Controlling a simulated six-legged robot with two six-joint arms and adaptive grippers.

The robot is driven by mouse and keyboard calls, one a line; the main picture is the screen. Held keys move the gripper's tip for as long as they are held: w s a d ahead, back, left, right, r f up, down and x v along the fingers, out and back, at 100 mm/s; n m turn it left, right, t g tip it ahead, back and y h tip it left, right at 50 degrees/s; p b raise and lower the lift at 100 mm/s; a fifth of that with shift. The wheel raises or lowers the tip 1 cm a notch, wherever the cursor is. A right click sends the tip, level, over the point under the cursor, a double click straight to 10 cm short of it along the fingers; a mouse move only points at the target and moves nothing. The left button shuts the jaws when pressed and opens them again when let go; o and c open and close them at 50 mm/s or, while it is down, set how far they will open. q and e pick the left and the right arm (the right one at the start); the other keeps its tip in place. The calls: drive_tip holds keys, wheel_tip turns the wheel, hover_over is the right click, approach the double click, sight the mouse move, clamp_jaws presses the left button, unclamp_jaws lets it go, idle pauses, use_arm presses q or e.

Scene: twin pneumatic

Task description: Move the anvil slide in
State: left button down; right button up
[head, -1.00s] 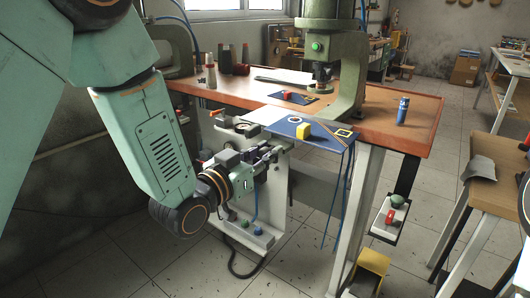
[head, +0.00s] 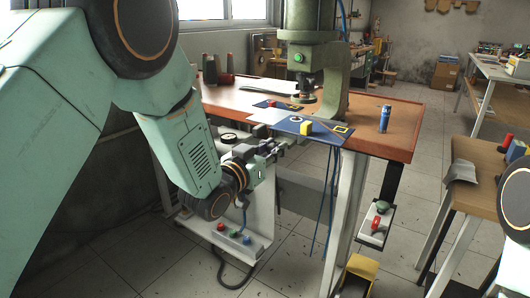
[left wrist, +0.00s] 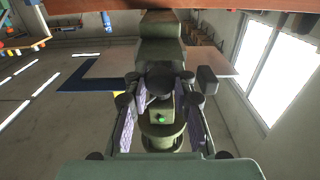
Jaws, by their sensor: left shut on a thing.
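My left gripper (head: 280,148) is beside the front edge of the workbench, below the blue plate. In the left wrist view my left gripper (left wrist: 160,88) has its fingers on both sides of a small dark part (left wrist: 160,80). It is shut on this part, which I take to be the anvil slide's grip; its outline is mostly hidden by the fingers. The green press (head: 325,75) stands on the bench behind, and its green button (left wrist: 161,119) shows between the fingers in the wrist view. My right gripper is not in view.
A yellow pedal (head: 360,268) stands on the floor. A side table (head: 478,190) is at right.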

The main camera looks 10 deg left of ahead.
use_arm(q)
drive_tip(key=c, duration=1.1)
unclamp_jaws()
drive_tip(key=shift+s, duration=0.1)
drive_tip(key=v, duration=1.1)
drive_tip(key=shift+s+a, duration=0.15)
drive_tip(key=shift+s, duration=0.25)
